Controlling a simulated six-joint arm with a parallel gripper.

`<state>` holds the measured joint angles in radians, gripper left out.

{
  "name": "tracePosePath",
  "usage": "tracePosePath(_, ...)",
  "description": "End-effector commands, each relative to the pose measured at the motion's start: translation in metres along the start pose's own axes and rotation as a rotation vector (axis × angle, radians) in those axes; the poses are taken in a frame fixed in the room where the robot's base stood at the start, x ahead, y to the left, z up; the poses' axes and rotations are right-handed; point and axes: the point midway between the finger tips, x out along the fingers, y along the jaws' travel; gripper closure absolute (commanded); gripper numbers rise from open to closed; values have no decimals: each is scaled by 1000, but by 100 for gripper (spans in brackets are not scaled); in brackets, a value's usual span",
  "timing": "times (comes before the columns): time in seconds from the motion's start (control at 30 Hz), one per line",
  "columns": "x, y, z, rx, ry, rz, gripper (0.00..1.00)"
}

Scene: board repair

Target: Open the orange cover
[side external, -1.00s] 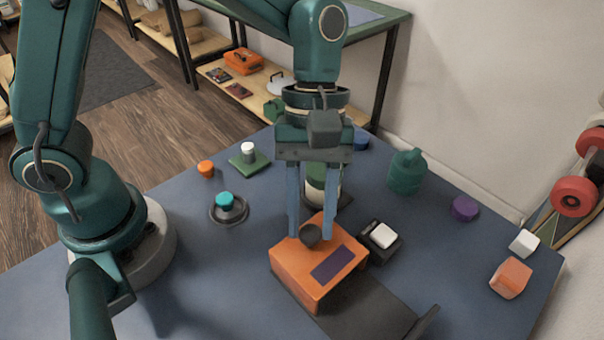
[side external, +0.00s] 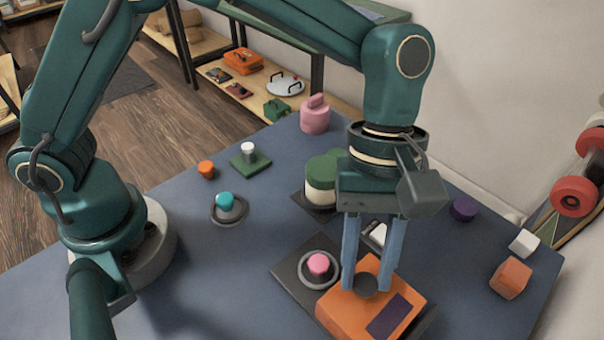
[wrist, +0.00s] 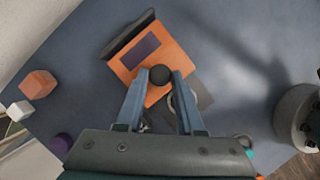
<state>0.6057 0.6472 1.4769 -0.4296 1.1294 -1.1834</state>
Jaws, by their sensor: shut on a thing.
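The orange cover (side external: 347,312) has a dark panel on top and a dark round knob (side external: 366,285). It sits over the front right part of a dark base plate (side external: 292,265). My gripper (side external: 367,284) is shut on the knob, one blue finger on each side. The wrist view also shows the cover (wrist: 126,68) with the knob (wrist: 160,74) between the fingertips. A pink button (side external: 318,264) in a grey ring stands uncovered on the plate, just left of the cover. In the wrist view the ring is partly hidden by a finger.
A white switch (side external: 378,234) shows partly behind my fingers. A green and cream cylinder (side external: 320,185) stands behind. A teal button (side external: 225,201) is at left. An orange cube (side external: 511,278), a white cube (side external: 524,243) and a purple piece (side external: 463,209) lie at right. The left front table is clear.

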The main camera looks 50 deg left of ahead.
Motion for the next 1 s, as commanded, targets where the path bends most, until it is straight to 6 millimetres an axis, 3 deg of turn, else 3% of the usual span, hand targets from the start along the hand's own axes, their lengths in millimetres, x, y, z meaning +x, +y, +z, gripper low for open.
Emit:
tracePosePath(0.2,-1,1,0,0,0,7,100)
tracePosePath(0.23,-1,1,0,0,0,7,52)
tracePosePath(0.3,-1,1,0,0,0,6,33)
tracePosePath(0.63,-3,0,0,0,0,2,33)
tracePosePath(1.0,-46,1,-1,0,1,7,33)
